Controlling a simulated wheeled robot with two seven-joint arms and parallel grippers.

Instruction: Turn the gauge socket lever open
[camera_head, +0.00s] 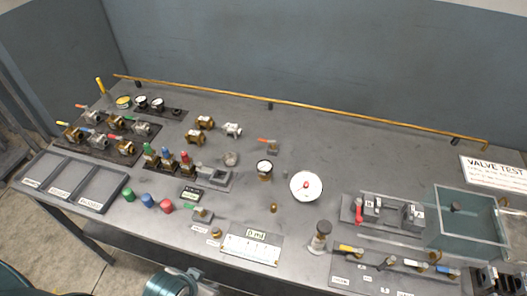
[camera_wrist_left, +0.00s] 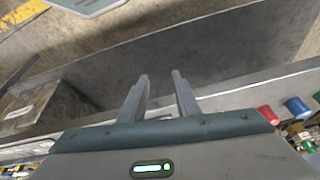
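Two small levered fittings could be the gauge socket; I cannot tell which from the labels. One has a green lever (camera_head: 197,208) and stands near the table's front, with a small label by it. The other has an orange lever (camera_head: 266,141) and stands behind the round dial gauge (camera_head: 264,168). My left gripper (camera_wrist_left: 161,76) is open and empty, its two fingers apart over the area in front of the table edge. In the head view only part of my left arm shows at the bottom. My right gripper is not in view.
Red (camera_head: 167,206), blue (camera_head: 148,200) and green (camera_head: 128,194) caps stand near the front edge. A divided tray (camera_head: 75,183) and several valves are at left. The back middle is clear.

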